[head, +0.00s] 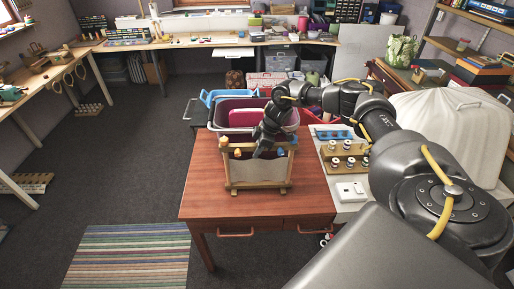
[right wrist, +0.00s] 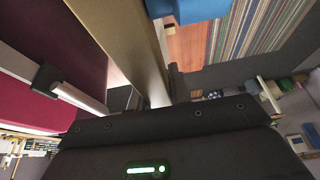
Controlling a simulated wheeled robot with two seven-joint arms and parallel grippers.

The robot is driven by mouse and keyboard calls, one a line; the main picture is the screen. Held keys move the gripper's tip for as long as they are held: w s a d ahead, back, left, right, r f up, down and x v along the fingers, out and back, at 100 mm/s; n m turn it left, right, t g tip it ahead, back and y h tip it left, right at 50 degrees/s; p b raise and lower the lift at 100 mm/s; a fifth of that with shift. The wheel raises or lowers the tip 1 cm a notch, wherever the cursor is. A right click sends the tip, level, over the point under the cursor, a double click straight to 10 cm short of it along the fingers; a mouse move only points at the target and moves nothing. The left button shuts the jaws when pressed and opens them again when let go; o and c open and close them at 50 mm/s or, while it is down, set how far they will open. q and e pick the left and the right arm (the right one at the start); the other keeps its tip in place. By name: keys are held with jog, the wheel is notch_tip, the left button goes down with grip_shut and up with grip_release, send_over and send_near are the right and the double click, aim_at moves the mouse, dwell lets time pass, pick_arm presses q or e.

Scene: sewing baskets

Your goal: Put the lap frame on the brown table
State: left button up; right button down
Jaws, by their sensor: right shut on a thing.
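In the right wrist view a tan wooden bar of the frame (right wrist: 122,28) runs close by the jaws, and the brown table (right wrist: 187,46) shows below. My left gripper is not in view.
A purple basket (head: 222,119) with a pink item stands behind the frame, with a blue basket (head: 207,98) beyond. A spool rack (head: 345,158) and a white machine (head: 351,190) are on the right. The table's left and front parts are bare. A striped rug (head: 135,262) lies on the floor.

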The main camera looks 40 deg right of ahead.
jog(key=c, duration=1.3)
grip_release()
jog(key=shift+s+f, duration=0.1)
jog(key=b+v, duration=0.3)
jog(key=v, duration=0.8)
jog(key=shift+a, duration=0.1)
jog(key=shift+d+r, duration=0.2)
jog(key=shift+r, duration=0.45)
